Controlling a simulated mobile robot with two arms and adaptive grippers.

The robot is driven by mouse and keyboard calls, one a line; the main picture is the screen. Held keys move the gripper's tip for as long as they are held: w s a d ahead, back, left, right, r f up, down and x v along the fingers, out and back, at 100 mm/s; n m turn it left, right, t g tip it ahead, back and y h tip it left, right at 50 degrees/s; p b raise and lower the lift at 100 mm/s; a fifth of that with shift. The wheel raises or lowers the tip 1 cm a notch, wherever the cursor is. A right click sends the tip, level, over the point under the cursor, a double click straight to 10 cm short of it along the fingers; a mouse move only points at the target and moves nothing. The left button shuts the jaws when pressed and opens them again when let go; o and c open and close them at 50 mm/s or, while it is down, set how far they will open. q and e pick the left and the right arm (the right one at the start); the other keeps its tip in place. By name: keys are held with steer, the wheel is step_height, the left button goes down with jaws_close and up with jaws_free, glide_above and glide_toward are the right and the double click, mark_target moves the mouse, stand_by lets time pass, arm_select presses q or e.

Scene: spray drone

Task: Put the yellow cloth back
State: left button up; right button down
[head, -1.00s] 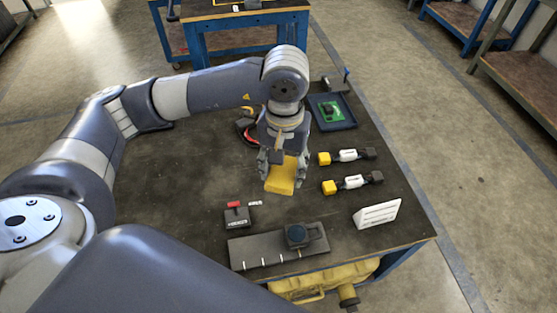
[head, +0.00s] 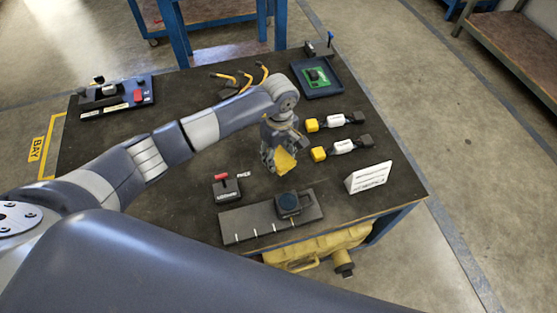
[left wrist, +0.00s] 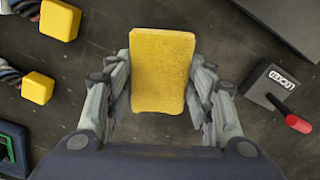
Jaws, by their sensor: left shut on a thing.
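The yellow cloth (head: 286,163) is a small flat pad held by my left gripper (head: 276,158) over the middle right of the dark table. In the left wrist view the cloth (left wrist: 162,62) stands between the two fingers of my left gripper (left wrist: 161,95), which are shut on it. It looks tilted in the head view. I cannot tell whether its lower edge touches the table. My right gripper is not in view.
Two yellow-ended connectors (head: 340,148) lie right of the gripper. A red-handled switch box (head: 227,190) and a grey ruled plate (head: 240,225) are nearer. A blue tray (head: 327,88) is at the back, a white sign (head: 369,178) at the right. Bare tabletop lies around the gripper.

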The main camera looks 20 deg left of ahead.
mark_target(279, 157)
arm_select(q)
step_height(279, 157, down, 3)
steer(key=shift+s+f, duration=0.1)
steer(key=shift+f, duration=0.3)
steer(key=o, duration=1)
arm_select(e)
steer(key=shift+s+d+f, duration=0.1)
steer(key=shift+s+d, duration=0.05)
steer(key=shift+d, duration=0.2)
